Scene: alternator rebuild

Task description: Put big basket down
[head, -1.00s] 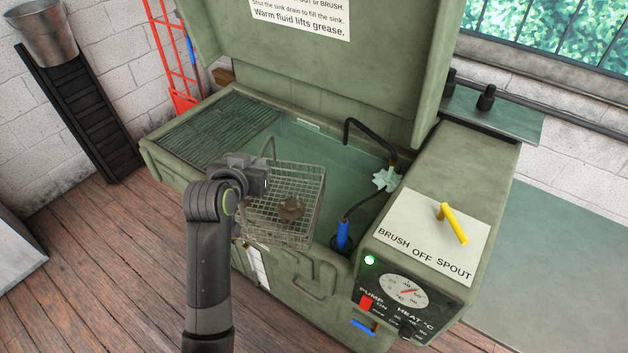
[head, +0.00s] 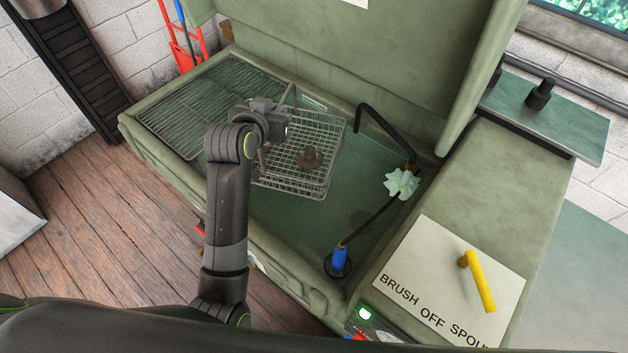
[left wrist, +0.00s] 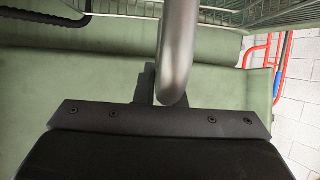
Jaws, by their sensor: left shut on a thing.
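The big basket (head: 325,176) is a grey wire mesh basket with a small brown part (head: 309,157) lying in it. It is over the green sink of the parts washer, near the middle-left of the basin. I cannot tell whether its bottom touches the sink floor or fluid. My left gripper (head: 285,112) is at the basket's far left side, shut on its handle; the metal handle bar (left wrist: 178,60) stands between the jaws in the left wrist view. The fingertips are mostly hidden in the head view. My right gripper is not in view.
A ribbed drain shelf (head: 205,105) lies left of the basket. A black spout (head: 385,135) and a blue-handled brush (head: 338,260) on a hose are to the right. The raised lid (head: 370,70) stands behind. Sink room is free right of the basket.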

